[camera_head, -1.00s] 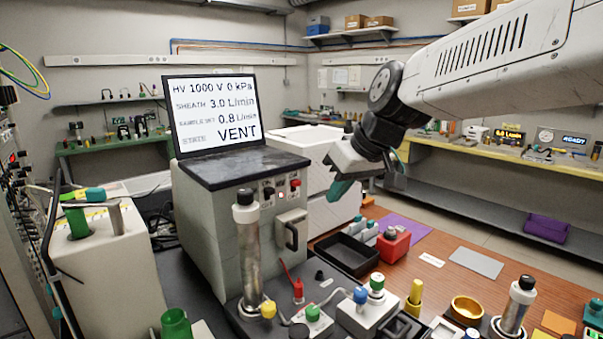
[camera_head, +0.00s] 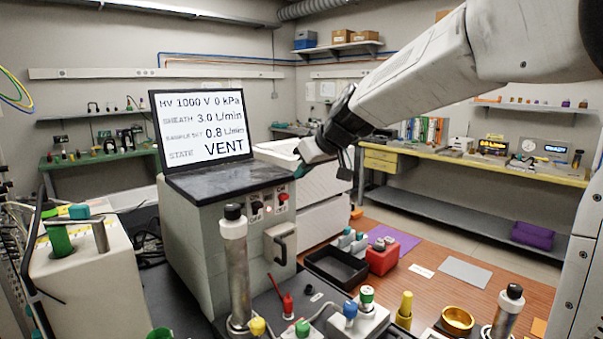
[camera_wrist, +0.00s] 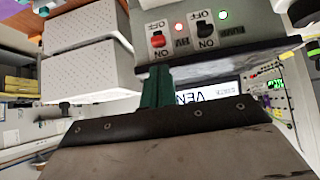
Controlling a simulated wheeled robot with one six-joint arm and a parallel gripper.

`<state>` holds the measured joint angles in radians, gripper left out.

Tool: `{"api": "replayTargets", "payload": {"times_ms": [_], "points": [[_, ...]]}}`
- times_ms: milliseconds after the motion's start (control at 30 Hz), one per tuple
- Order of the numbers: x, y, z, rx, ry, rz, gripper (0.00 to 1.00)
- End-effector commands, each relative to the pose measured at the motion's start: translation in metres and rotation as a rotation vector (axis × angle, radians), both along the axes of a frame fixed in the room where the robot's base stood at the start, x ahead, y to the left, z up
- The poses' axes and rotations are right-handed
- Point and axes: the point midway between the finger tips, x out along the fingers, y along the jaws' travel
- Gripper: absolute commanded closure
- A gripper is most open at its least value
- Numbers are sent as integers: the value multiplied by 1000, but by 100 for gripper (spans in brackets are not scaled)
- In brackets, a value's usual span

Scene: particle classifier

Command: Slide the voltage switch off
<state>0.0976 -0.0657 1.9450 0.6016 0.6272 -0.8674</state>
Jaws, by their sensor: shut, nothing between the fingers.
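The voltage switch has a red knob (camera_head: 283,197) on the upper front panel of the grey cabinet (camera_head: 215,255). In the wrist view the red knob (camera_wrist: 158,40) sits upside down between OFF and ON labels, beside the letters HV and a lit red lamp (camera_wrist: 181,27). A black-knobbed switch (camera_wrist: 205,30) with a lit green lamp is beside it. My gripper (camera_head: 300,171) is at the cabinet's top right corner, its teal fingers (camera_wrist: 156,88) shut and empty. The fingers point toward the red knob and look apart from it. The exact gap cannot be told.
The screen (camera_head: 203,128) on the cabinet reads HV 1000 V, 0 kPa and VENT. A metal cylinder (camera_head: 236,275) and a front handle (camera_head: 280,243) stand out below the switches. A black tray (camera_head: 335,266) and red block (camera_head: 382,257) lie to the right. White drawers (camera_head: 325,212) stand behind.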

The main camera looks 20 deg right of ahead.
Motion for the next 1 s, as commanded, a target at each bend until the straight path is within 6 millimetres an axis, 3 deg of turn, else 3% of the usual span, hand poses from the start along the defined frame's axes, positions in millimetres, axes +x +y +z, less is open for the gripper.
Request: {"api": "replayTargets", "payload": {"times_ms": [200,400,867,1000], "points": [[27,12,-31,0,4,3,100],[44,20,-49,0,2,2,100],[50,22,-54,0,0,1,100],[50,22,-65,1,3,1,100]]}}
